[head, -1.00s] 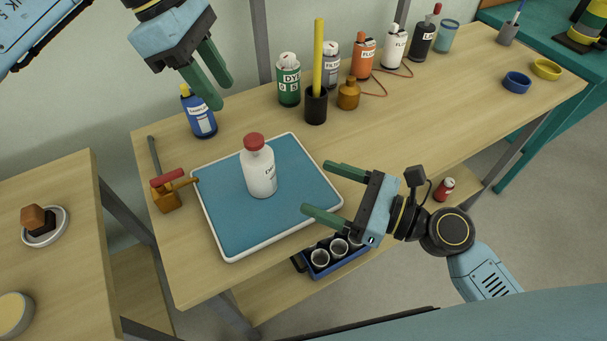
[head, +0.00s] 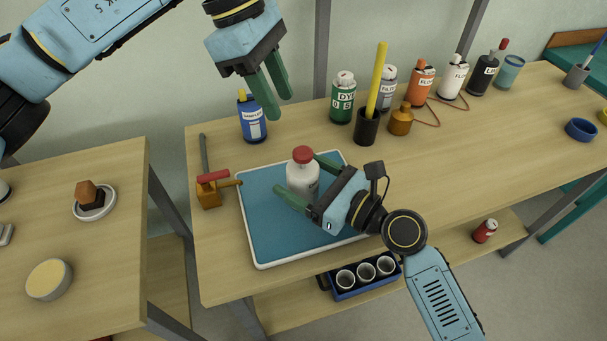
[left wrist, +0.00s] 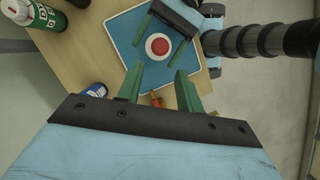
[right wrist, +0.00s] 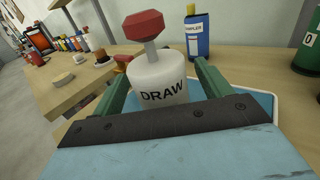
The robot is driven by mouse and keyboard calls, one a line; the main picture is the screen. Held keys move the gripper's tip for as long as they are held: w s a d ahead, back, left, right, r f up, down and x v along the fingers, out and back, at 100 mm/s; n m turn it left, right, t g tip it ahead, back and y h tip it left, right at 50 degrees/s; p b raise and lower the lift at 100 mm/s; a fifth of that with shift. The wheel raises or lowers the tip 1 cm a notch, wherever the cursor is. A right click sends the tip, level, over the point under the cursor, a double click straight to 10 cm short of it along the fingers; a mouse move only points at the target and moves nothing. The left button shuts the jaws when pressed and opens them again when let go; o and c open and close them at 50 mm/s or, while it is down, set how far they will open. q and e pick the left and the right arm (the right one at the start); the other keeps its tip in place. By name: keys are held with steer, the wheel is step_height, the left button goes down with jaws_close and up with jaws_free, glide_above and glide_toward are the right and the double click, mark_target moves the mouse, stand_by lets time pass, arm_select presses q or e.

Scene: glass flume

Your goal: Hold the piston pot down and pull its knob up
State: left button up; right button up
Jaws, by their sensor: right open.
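The piston pot (head: 302,184) is white with a red knob (head: 303,153) on top and stands upright on the blue tray. In the right wrist view the pot (right wrist: 158,84) reads DRAW, and its knob (right wrist: 143,25) sits on a short pale stem. My right gripper (head: 296,174) is open, low over the tray, with one finger on each side of the pot; I cannot tell if they touch it. My left gripper (head: 279,110) is open and empty, high behind and left of the pot. The left wrist view looks down on the knob (left wrist: 159,46).
The white-rimmed tray (head: 262,265) lies on the wooden bench. A brass valve with a red handle (head: 212,180) and a blue sampler bottle (head: 252,122) stand left of the pot. Several bottles and a black cup (head: 366,128) with a yellow rod line the back.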

steer(key=shift+w, duration=0.1)
steer(key=c, duration=1.1)
arm_select(q)
steer(key=o, duration=0.3)
steer(key=shift+f, duration=0.15)
steer(key=n+g+h, duration=0.1)
steer(key=g+h, duration=0.1)
steer(key=h, duration=1.2)
glide_toward(315, 169)
step_height(315, 169, up, 4)
steer(key=a, duration=0.2)
steer(key=d, duration=0.4)
steer(key=s+d, duration=0.1)
steer(key=d, duration=0.3)
steer(key=s+d, duration=0.1)
steer(key=d, duration=0.2)
steer(key=shift+d, duration=0.4)
steer(key=shift+c, duration=0.2)
jaws_close()
